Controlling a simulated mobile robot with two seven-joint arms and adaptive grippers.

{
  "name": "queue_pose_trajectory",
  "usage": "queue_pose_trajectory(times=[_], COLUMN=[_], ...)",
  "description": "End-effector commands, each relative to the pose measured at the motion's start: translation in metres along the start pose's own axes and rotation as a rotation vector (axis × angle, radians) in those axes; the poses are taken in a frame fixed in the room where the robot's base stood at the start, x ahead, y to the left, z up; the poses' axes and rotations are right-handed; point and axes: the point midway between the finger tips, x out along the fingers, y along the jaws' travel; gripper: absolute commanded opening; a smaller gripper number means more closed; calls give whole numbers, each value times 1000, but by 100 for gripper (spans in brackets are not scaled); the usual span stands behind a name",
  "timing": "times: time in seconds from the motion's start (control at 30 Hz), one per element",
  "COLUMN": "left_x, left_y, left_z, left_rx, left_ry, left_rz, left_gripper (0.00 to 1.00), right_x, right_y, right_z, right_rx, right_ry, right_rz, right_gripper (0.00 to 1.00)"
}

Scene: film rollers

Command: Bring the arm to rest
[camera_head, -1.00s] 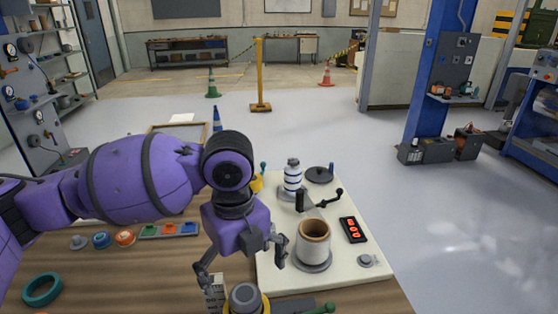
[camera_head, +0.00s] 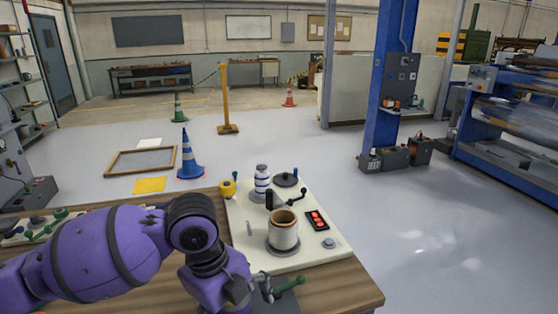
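My purple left arm (camera_head: 115,245) comes in from the left and lies low over the wooden table (camera_head: 340,285). Its gripper (camera_head: 258,288) is at the bottom of the view, near the front edge of the white panel (camera_head: 315,258). A cream cup-like cylinder (camera_head: 284,233) stands upright on the panel, apart from the gripper. My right gripper is not in view.

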Motion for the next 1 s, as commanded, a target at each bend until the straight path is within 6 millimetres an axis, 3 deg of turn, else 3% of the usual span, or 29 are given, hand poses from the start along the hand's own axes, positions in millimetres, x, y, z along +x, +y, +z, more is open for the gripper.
queue_pose_trajectory(times=[0.3, 0.43, 0.57, 0.67, 0.77, 1.0], left_x=[98, 136, 172, 198, 224, 271], left_y=[-25, -27, -13, 10, 47, 176], left_z=[-45, -52, -47, -36, -23, -3], left_rx=[-418, -687, -971, -1193, -1410, -1841], left_ry=[253, 361, 436, 464, 464, 350], left_rz=[-237, -354, -460, -538, -614, -777], left_gripper=[97, 97, 97, 97, 97, 97], right_x=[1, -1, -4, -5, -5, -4], right_y=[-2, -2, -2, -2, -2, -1], right_z=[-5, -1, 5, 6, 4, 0], right_rx=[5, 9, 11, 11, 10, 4], right_ry=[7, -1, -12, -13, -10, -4], right_rz=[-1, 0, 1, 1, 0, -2], right_gripper=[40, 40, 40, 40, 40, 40])
